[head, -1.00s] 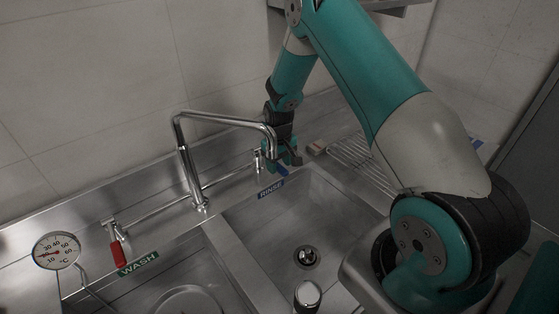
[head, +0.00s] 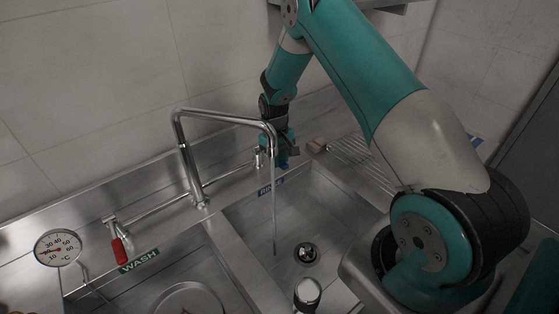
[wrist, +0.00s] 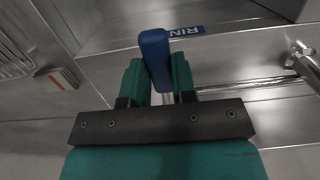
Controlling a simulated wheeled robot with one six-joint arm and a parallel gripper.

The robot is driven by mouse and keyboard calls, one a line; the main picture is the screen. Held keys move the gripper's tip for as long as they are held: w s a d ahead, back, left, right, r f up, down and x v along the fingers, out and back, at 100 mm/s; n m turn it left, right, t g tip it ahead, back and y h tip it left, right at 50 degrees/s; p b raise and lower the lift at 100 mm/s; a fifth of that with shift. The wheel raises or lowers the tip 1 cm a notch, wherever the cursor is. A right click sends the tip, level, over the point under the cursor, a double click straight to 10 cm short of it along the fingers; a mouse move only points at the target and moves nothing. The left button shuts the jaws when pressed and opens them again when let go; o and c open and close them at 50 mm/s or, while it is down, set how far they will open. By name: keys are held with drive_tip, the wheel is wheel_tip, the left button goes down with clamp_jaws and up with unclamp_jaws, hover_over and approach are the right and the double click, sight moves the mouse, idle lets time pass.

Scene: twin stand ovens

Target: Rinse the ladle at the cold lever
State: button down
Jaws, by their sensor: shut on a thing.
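My gripper (head: 284,158) is at the back edge of the right basin, shut on the blue cold lever (wrist: 155,58), which stands up between the fingers in the wrist view. In the head view the lever is mostly hidden by my gripper. A thin stream of water (head: 274,205) falls from the spout of the bent metal tap (head: 225,119) into the right basin (head: 246,221). A shiny round-topped metal thing (head: 307,292) is at the bottom of the head view, near the drain (head: 306,253). I cannot tell whether it is the ladle.
A red lever (head: 119,250) is by the WASH label (head: 138,262), left of the tap. A dial thermometer (head: 58,248) stands at the far left. A wire rack (head: 358,158) and a small brown block (head: 318,145) lie right of my gripper.

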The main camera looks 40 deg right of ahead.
drive_tip(key=shift+r, duration=0.15)
drive_tip(key=c, duration=0.9)
unclamp_jaws()
drive_tip(key=r+b, duration=0.1)
drive_tip(key=r, duration=0.4)
drive_tip(key=w+r+b, duration=0.1)
drive_tip(key=r+b, duration=0.1)
drive_tip(key=r, duration=0.4)
drive_tip(key=w+r+b, duration=0.1)
drive_tip(key=r+b, duration=0.1)
drive_tip(key=r, duration=0.4)
drive_tip(key=shift+w+r, duration=0.15)
drive_tip(key=shift+w, duration=0.05)
